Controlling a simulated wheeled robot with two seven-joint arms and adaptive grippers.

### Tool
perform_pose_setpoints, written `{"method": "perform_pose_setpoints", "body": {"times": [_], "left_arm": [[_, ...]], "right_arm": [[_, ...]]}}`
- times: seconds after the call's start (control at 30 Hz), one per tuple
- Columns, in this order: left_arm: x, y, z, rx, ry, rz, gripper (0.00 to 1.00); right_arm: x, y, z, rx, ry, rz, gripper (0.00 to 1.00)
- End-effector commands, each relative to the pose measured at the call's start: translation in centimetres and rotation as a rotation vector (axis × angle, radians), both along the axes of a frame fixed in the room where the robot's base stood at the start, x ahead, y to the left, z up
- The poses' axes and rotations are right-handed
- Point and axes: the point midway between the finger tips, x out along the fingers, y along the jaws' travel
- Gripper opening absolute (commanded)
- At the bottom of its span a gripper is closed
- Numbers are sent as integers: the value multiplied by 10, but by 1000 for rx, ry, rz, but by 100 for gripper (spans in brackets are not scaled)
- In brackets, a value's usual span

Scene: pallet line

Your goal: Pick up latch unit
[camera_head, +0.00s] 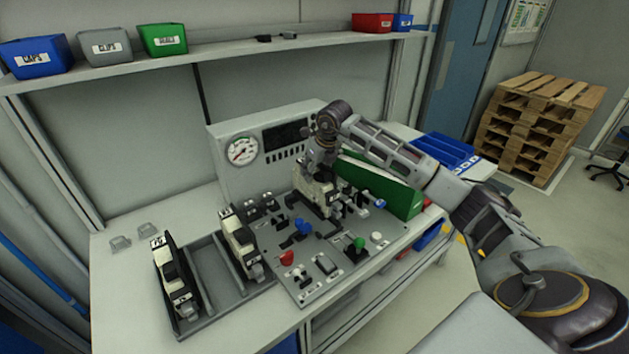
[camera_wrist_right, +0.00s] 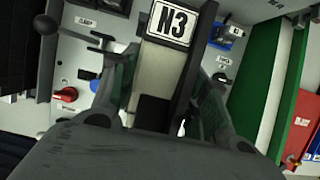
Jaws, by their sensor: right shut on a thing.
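My right gripper (camera_head: 318,168) reaches in from the right over the control panel. It is shut on a latch unit (camera_head: 313,190), a cream and black block standing about upright. In the right wrist view the held unit (camera_wrist_right: 163,75) carries a white "N3" label and sits between the fingers of my gripper (camera_wrist_right: 158,100). I cannot tell whether its underside touches the panel. Two similar units stand in the grey tray (camera_head: 215,275): one on the left (camera_head: 177,285) and one on the right (camera_head: 240,243). My left gripper is not in view.
The panel (camera_head: 312,290) has a red knob (camera_head: 287,258), a green knob (camera_head: 359,243) and blue parts. A gauge box (camera_head: 225,150) stands behind. A green bin (camera_head: 395,193) is close on the right. Clear parts (camera_head: 148,228) lie at the table's left.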

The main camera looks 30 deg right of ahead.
Motion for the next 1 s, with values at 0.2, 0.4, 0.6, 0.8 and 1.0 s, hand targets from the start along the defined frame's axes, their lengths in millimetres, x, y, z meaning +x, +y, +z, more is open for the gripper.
{"method": "perform_pose_setpoints", "body": {"times": [0.2, 0.4, 0.6, 0.8, 1.0], "left_arm": [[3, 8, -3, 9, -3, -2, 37], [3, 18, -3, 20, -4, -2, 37], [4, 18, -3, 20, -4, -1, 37], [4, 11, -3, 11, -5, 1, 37], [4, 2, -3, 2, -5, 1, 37]], "right_arm": [[0, 0, 24, 0, -3, 0, 0], [0, 0, 34, 0, -2, 0, 0], [0, 0, 35, 0, -1, 0, 0], [0, 0, 35, 1, -1, 0, 0], [0, 0, 35, 1, -2, 0, 0]]}}
